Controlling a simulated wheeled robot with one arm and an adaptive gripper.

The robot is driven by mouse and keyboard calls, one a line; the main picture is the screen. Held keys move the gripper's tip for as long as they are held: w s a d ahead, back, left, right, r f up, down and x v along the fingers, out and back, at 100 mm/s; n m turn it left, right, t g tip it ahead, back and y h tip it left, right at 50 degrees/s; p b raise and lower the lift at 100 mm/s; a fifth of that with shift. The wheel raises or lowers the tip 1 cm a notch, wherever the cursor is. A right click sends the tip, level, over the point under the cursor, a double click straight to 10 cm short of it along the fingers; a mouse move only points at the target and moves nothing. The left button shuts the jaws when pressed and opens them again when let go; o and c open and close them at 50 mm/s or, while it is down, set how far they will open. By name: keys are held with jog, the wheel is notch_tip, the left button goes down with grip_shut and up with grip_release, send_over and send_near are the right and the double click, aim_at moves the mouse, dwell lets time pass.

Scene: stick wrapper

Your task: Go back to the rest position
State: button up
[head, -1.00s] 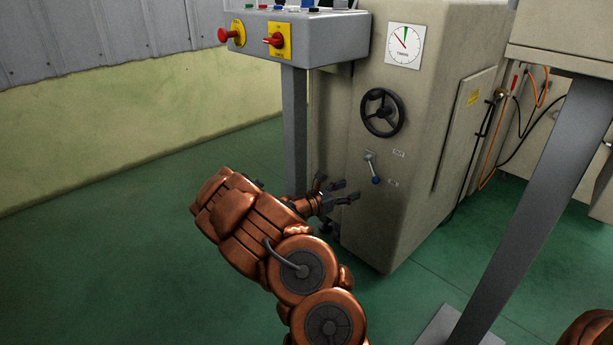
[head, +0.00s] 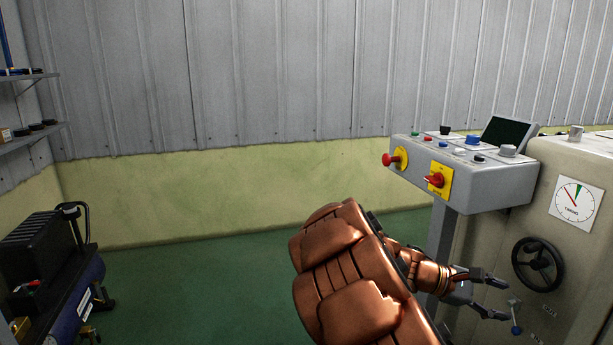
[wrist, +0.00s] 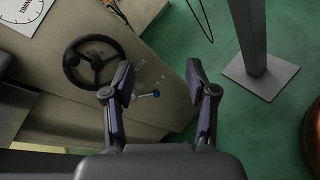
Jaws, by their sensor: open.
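My gripper (head: 490,297) is at the lower right of the head view, in front of the beige machine (head: 590,220). Its fingers are apart with nothing between them, pointing right. In the wrist view my gripper (wrist: 163,98) is also open and empty. I see no contact with either.
A grey control box (head: 470,180) with a red push button (head: 390,160) and a red rotary switch (head: 434,180) overhangs close to my arm. A black and blue compressor (head: 60,270) stands at left. Green floor (head: 200,290) between is clear. A grey post (wrist: 252,50) stands right.

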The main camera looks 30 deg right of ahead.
jog(key=s+a+r+m+t+y+p, duration=0.1)
jog(key=a+r+y+p, duration=0.3)
jog(key=a, duration=1)
jog(key=s+a+r+m+t+y+p, duration=0.1)
jog(key=s+a+r+t+y+p, duration=0.2)
jog(key=a+r+p, duration=0.8)
jog(key=s+a+r+m+t+y+p, duration=0.1)
jog(key=s+a+r+t+y+p, duration=0.2)
jog(key=a, duration=1.5)
notch_tip(320, 180, up, 4)
jog(key=y+p, duration=0.1)
jog(key=p, duration=0.6)
jog(key=shift+s+r+m+y, duration=0.25)
jog(key=shift+m+y, duration=0.05)
jog(key=shift+y, duration=0.1)
jog(key=shift+c, duration=0.3)
jog(key=shift+c, duration=0.8)
jog(key=shift+d, duration=0.15)
jog(key=shift+c, duration=0.4)
